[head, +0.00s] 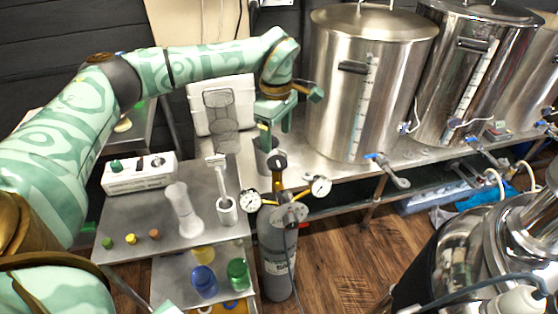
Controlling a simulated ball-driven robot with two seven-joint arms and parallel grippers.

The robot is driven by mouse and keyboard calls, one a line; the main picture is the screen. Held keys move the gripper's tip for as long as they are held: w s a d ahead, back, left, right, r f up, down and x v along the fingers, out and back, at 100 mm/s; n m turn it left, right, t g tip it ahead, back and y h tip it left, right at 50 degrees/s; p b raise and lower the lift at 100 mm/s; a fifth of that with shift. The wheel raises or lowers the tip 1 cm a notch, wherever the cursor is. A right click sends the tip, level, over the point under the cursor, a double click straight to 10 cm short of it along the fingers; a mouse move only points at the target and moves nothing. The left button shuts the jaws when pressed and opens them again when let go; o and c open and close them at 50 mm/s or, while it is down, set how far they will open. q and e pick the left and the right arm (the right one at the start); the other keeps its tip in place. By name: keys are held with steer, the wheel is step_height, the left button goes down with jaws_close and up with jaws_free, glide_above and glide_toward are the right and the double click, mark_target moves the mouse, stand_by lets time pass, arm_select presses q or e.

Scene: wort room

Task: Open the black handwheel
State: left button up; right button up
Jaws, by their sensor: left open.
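The black handwheel (278,161) sits on top of the valve stem of a grey gas cylinder (277,255), between two round gauges. It shows as a small dark disc. My left gripper (274,132) points down just above it, slightly to its left in the picture. Its green fingers are apart and nothing shows between them. A small gap seems to lie between the fingertips and the handwheel; whether they touch is hard to tell. My right gripper is not in view.
The left gauge (250,201) and right gauge (320,187) flank the stem. A steel kettle (366,90) stands close on the right. A steel cart (137,222) at left carries a white cylinder (183,210), a cup with a brush (227,210) and a white box (139,173).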

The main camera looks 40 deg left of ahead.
mark_target(277, 160)
arm_select(q)
step_height(277, 160, down, 8)
steer(key=shift+r+b, duration=0.1)
steer(key=shift+b, duration=1.05)
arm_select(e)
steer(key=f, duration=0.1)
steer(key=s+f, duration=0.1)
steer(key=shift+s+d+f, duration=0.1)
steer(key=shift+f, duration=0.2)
arm_select(q)
steer(key=c, duration=0.9)
